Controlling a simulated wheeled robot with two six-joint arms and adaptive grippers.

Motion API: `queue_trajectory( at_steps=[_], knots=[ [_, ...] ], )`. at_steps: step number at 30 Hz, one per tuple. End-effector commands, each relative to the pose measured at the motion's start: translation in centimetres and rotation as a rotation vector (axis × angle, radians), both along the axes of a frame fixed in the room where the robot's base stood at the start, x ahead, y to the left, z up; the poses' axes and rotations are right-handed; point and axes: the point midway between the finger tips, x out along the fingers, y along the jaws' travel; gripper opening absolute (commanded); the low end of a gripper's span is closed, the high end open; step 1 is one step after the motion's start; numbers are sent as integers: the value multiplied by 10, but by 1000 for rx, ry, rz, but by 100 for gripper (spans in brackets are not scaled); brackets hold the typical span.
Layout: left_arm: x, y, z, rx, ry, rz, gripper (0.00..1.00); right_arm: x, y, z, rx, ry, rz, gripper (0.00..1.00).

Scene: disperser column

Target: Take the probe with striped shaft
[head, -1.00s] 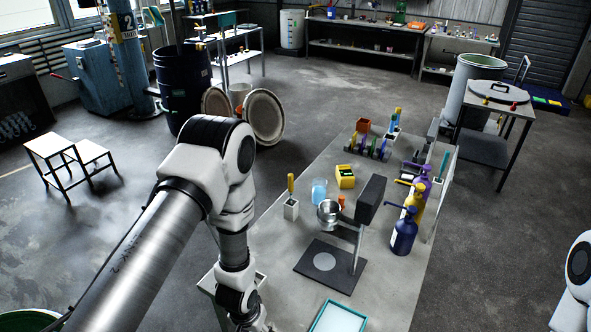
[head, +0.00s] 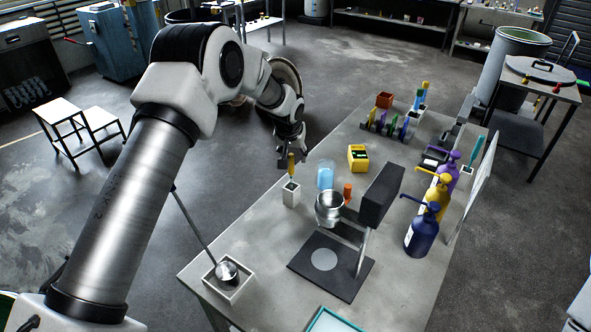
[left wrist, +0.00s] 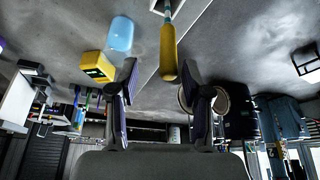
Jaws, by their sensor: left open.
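A probe with a yellow handle (head: 291,164) stands upright in a small white holder (head: 291,196) near the table's left edge. My left gripper (head: 289,155) is open at the handle's top. In the left wrist view the yellow handle (left wrist: 168,55) reaches toward the space between the open fingers of the left gripper (left wrist: 160,72); they are not closed on it. Other upright handles, a teal one (head: 475,152) and a blue and yellow group (head: 422,96), stand farther right. My right gripper is out of view.
A blue cup (head: 325,175), a yellow device (head: 358,157) and a stand with a metal cup (head: 329,207) are right of the holder. Pump bottles (head: 421,232) line the right side. A long-handled metal ladle (head: 228,271) sits in a white box at front left.

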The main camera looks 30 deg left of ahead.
Motion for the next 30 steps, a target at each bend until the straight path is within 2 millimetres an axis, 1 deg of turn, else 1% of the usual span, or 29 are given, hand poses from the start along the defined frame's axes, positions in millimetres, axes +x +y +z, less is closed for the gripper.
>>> queue_trajectory(
  at_steps=[1,4,7,9,11,17,20,21,22,30],
  knots=[
    [2,2,-2,0,2,0,48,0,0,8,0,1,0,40],
    [7,7,-13,0,3,1,48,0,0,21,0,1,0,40],
    [13,12,-30,0,3,0,48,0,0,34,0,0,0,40],
    [18,13,-42,1,2,-1,48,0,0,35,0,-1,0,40],
    [20,13,-48,0,2,-1,48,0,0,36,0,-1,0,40],
    [21,13,-51,-1,0,-1,48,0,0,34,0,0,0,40],
    [21,13,-52,-1,0,-1,16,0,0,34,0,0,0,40],
    [21,13,-52,-1,0,-1,2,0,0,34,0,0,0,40],
    [21,13,-52,-1,0,-1,0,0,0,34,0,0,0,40],
    [20,13,-52,-1,2,-1,0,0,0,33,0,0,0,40]
  ],
)
